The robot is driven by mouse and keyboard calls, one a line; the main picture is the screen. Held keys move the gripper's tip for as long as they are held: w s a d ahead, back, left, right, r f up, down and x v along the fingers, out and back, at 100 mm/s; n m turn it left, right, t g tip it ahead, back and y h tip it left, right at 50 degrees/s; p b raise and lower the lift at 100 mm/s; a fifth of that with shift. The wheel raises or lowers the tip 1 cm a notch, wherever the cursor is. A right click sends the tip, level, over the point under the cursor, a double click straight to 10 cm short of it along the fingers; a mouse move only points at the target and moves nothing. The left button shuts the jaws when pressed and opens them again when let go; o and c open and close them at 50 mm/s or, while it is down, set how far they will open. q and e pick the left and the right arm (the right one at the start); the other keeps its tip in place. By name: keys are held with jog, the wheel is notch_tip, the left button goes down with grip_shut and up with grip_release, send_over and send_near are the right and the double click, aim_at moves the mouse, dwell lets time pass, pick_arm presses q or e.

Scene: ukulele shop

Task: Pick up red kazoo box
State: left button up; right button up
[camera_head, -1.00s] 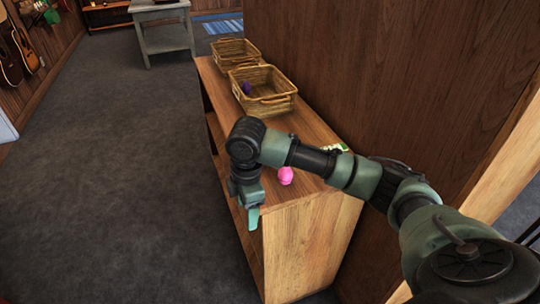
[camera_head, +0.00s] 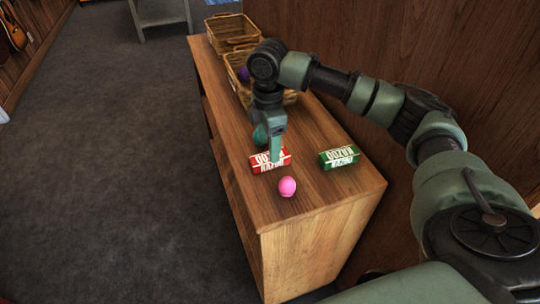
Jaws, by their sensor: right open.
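The red kazoo box (camera_head: 261,166) lies on the wooden shelf top, near its left edge, with white lettering facing up. My right gripper (camera_head: 272,155) points down right over the box and covers part of it. Its jaws are open; whether the fingers touch the box or hang just above it I cannot tell. My left gripper is not in view.
A pink egg-shaped item (camera_head: 288,187) lies just in front of the red box. A green kazoo box (camera_head: 339,158) lies to the right. Wicker baskets (camera_head: 233,35) stand farther back. A dark wood wall (camera_head: 400,50) bounds the right; carpet (camera_head: 110,170) lies open left.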

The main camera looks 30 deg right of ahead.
aim_at(267, 157)
notch_tip(267, 157, down, 2)
jog(key=shift+a+f, duration=0.1)
jog(key=shift+a, duration=0.05)
notch_tip(267, 157, down, 3)
jog(key=shift+w+r+p, duration=0.15)
jog(key=shift+r+p, duration=0.05)
jog(key=shift+p, duration=0.15)
jog(key=shift+f, duration=0.45)
grip_shut()
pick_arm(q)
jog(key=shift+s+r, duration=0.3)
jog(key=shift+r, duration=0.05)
